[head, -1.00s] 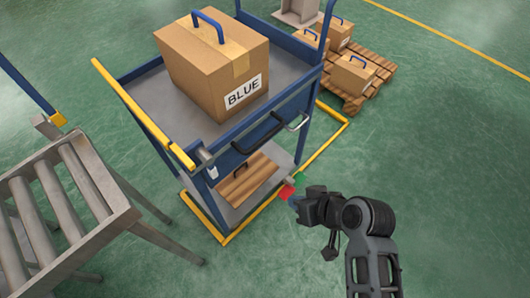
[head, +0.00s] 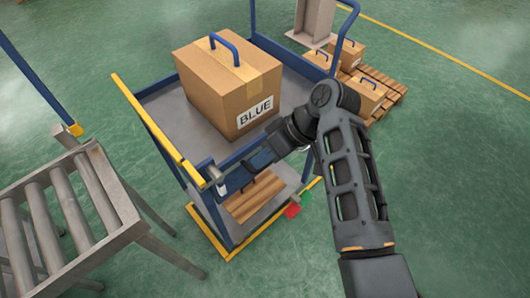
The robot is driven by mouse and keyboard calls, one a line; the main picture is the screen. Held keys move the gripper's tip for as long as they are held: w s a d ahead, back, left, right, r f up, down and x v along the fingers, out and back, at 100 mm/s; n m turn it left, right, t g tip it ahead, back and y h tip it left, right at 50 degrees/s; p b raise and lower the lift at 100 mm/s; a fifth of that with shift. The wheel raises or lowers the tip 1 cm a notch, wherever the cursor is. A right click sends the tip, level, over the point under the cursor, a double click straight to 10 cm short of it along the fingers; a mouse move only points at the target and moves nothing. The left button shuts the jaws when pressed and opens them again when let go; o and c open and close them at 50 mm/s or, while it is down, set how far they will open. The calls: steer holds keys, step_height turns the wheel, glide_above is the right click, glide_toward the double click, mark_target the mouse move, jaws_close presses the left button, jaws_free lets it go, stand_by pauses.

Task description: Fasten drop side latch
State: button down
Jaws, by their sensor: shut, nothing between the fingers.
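The blue cart (head: 185,110) has a side with a yellow top rail (head: 155,125) along its left, standing up. At the near end of that rail, a small silver latch part (head: 221,189) sits by the near-left corner post. My gripper (head: 230,170) is shut and empty, reaching in from the right along the cart's near edge. Its tip is close to the latch; I cannot tell if it touches. My arm hides much of the near edge.
A cardboard box marked BLUE (head: 228,85) stands on the cart's top deck. A roller conveyor (head: 65,205) is at left. Red (head: 292,211) and green (head: 306,197) pieces sit low at the cart's near right. A pallet with boxes (head: 385,100) is behind; the floor at right is clear.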

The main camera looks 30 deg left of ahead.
mark_target(249, 169)
steer(key=x, duration=0.5)
steer(key=shift+s+a+f, duration=0.1)
steer(key=shift+s+a+f+p, duration=0.1)
steer(key=shift+s+a+p, duration=0.2)
steer(key=shift+s, duration=0.3)
steer(key=shift+s+a+f+p, duration=0.1)
steer(key=shift+s+a+p, duration=0.2)
steer(key=shift+s, duration=0.35)
steer(key=shift+s+a+p, duration=0.3)
steer(key=shift+s, duration=0.3)
